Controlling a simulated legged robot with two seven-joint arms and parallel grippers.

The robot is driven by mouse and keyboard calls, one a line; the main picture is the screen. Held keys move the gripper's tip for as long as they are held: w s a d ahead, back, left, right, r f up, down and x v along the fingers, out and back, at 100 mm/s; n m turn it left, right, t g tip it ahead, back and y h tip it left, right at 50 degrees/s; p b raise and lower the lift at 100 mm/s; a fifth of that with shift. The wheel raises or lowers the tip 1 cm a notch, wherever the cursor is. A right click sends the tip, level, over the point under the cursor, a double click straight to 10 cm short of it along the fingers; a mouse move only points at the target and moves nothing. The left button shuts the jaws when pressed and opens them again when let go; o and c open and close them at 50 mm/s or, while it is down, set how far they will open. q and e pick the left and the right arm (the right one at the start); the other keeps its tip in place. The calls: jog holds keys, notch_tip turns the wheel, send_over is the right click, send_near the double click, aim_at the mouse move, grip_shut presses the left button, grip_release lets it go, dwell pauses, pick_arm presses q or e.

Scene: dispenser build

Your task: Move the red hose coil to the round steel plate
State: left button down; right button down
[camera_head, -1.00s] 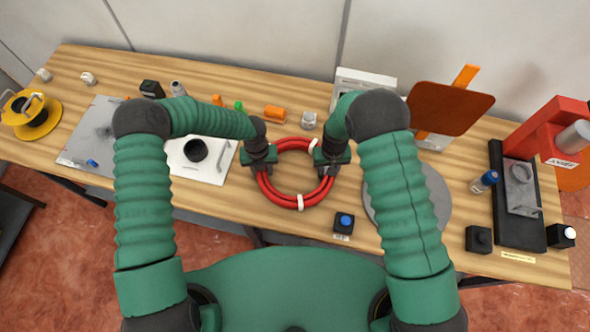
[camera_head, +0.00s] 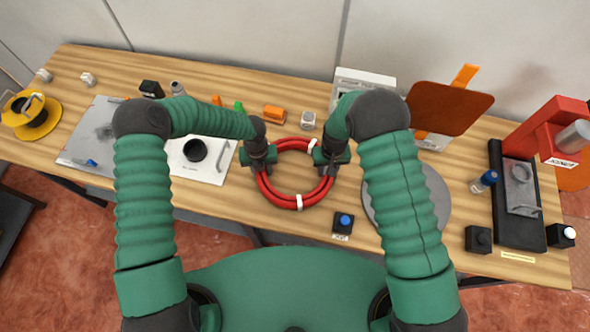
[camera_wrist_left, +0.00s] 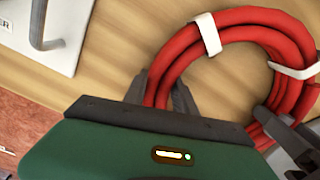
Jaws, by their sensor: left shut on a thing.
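The red hose coil (camera_head: 291,202) is a ring of several turns bound with white ties, at the middle of the wooden bench. My left gripper (camera_head: 262,169) is shut on its left side. In the left wrist view the left gripper's fingers (camera_wrist_left: 168,92) straddle the coil (camera_wrist_left: 228,24). My right gripper (camera_head: 328,168) is on the coil's right side, its fingers closed around the hose and partly hidden. I cannot tell whether the coil touches the bench. The round steel plate (camera_head: 437,201) lies flat to the right, partly covered by my right arm.
A black box with a blue button (camera_head: 343,222) stands between the coil and the plate near the front edge. A blue-capped bottle (camera_head: 484,181) and a red press (camera_head: 545,135) stand at the right.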

pick_arm(q)
jog(key=shift+d+r, duration=0.1)
pick_arm(e)
jog(key=shift+d, duration=0.1)
dwell(0.4)
